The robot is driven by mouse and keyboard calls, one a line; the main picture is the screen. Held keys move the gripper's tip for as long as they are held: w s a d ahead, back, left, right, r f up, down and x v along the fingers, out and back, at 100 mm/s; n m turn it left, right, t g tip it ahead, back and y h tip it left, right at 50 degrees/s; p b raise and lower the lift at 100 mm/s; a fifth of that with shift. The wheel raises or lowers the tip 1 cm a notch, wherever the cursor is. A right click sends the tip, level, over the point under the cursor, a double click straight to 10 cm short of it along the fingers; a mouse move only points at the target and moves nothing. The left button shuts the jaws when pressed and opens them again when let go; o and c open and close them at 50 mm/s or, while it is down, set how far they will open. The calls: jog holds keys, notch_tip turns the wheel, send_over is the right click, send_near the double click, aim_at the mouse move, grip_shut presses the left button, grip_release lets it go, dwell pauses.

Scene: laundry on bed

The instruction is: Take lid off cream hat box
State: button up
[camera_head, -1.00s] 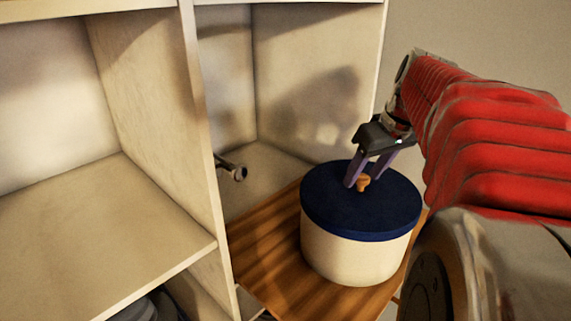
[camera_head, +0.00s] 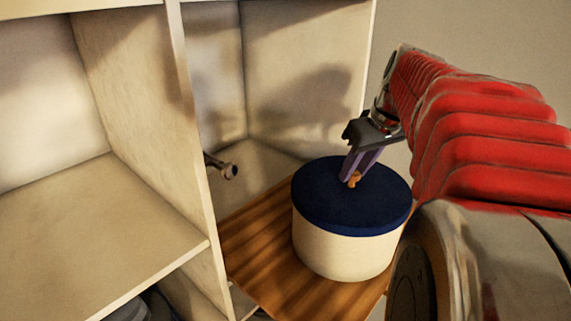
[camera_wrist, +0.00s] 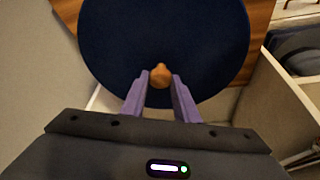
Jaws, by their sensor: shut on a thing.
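The cream hat box (camera_head: 340,252) stands upright on a slatted wooden surface. Its round dark blue lid (camera_head: 325,205) sits on top, with no gap that I can make out between them. In the wrist view the knob (camera_wrist: 160,75) is between the two fingertips (camera_wrist: 160,80), and the lid (camera_wrist: 160,30) fills the upper middle.
A pale shelf unit (camera_head: 150,185) with open compartments stands on the left and behind the box. A short metal rod (camera_head: 222,168) sticks out near its upright panel. The wooden surface (camera_head: 265,255) is bare left of the box.

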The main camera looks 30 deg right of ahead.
aim_at(355, 174)
grip_shut()
jog(key=shift+r, duration=0.1)
notch_tip(355, 174, up, 10)
dwell(0.6)
dwell(0.5)
